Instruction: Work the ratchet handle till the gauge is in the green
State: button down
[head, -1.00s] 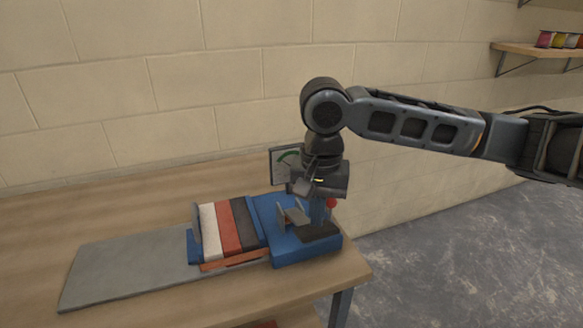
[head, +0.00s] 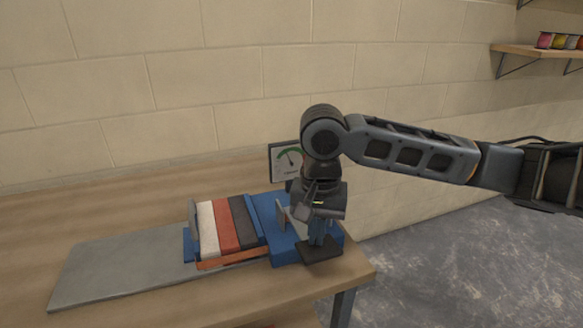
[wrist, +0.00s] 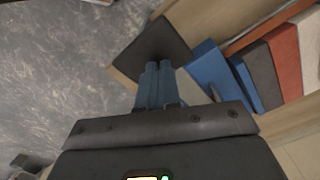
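A blue press (head: 284,252) stands on the bench with white, red and dark slabs (head: 226,228) clamped in it. A gauge (head: 286,163) with a green arc stands behind; its needle points up and slightly left, but whether it lies inside the green is too small to tell. My gripper (head: 318,242) points down at the press's right end. In the wrist view its two fingers (wrist: 158,72) are together. A dark flat plate (head: 320,253) is at the fingertips; it also shows in the wrist view (wrist: 152,48). The red-knobbed ratchet handle is hidden.
A grey sheet (head: 125,268) lies on the wooden bench (head: 60,215) left of the press. The block wall is close behind. The bench's right edge is near my gripper, with open floor (head: 470,265) beyond. A shelf (head: 540,52) with spools is at upper right.

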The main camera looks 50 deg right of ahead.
jog(key=shift+d+f+b, duration=0.1)
jog(key=shift+f+b, duration=0.2)
jog(key=shift+f, duration=0.45)
notch_tip(320, 180, up, 8)
jog(key=p, duration=0.8)
jog(key=shift+r, duration=0.1)
jog(key=shift+w, duration=0.1)
